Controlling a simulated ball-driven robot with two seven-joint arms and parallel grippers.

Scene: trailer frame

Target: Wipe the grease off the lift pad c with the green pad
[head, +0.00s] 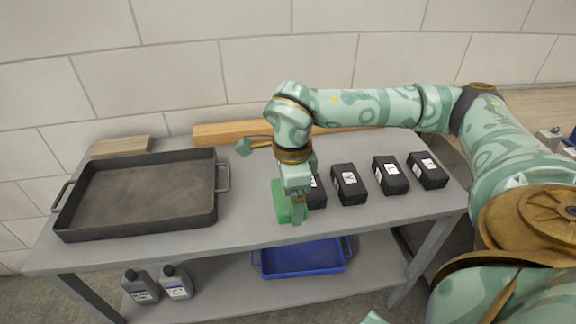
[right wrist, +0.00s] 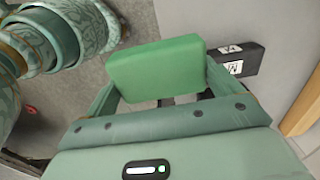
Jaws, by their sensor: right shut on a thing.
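My right gripper (head: 292,205) is shut on the green pad (head: 281,203) above the grey table, beside the left end of a row of black blocks. In the right wrist view the green pad (right wrist: 157,68) sits between the fingers. Several black lift pads with white labels stand in the row: the leftmost (head: 318,197) is partly hidden by the gripper, then another (head: 349,190), a third (head: 391,180) and the rightmost (head: 428,175). The label letters are too small to read surely, so I cannot tell which is c. No grease is discernible.
A dark metal tray (head: 62,225) fills the table's left side. A wooden board (head: 120,147) and a long wooden beam (head: 220,134) lie at the back. A blue tray (head: 300,272) and two grey bottles (head: 141,288) are on the lower shelf. The front right tabletop is clear.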

